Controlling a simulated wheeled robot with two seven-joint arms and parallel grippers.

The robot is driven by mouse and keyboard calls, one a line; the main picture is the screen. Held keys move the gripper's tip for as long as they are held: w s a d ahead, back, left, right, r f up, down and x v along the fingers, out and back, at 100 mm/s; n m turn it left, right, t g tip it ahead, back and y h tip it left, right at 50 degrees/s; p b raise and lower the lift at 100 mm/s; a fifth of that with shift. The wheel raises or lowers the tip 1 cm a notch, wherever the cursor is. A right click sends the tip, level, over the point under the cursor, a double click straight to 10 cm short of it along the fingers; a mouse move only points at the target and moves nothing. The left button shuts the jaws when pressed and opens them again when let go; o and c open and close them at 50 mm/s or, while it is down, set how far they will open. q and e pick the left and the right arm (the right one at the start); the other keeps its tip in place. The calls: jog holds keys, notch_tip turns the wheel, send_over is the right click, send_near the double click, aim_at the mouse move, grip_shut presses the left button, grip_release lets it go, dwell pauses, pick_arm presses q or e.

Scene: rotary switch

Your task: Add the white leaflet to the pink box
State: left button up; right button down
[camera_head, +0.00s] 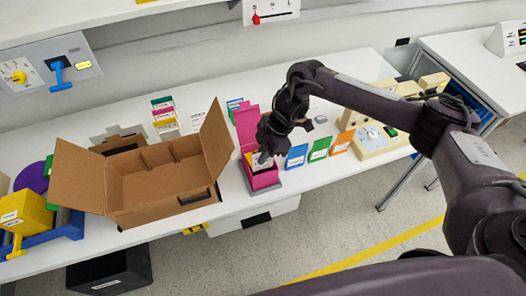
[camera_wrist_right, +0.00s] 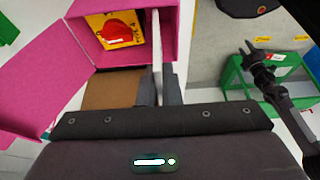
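The pink box (camera_head: 264,180) stands on the white table with its lid (camera_head: 246,124) open. In the wrist view its pink wall (camera_wrist_right: 185,30) surrounds a yellow item with a red mark (camera_wrist_right: 119,30). My right gripper (camera_head: 263,157) is over the box's opening. In the wrist view its two fingers (camera_wrist_right: 158,92) are closed on the white leaflet (camera_wrist_right: 157,42), seen edge-on. The leaflet reaches into the box's opening; its far end is hidden. A dark gripper, apparently my left (camera_wrist_right: 247,50), shows small at the right of the wrist view, and its fingers are unclear.
An open cardboard box (camera_head: 160,205) stands left of the pink box. Blue (camera_head: 297,157), green (camera_head: 319,149) and orange (camera_head: 341,142) cards stand to its right, before a beige device (camera_head: 375,140). A colourful card stack (camera_head: 164,115) is behind. The table's front edge is close.

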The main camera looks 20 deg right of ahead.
jog(key=shift+f, duration=0.65)
jog(key=c, duration=1.5)
grip_release()
jog(key=shift+c, duration=0.2)
notch_tip(320, 180, up, 8)
jog(key=p, duration=0.6)
jog(key=shift+p, duration=0.3)
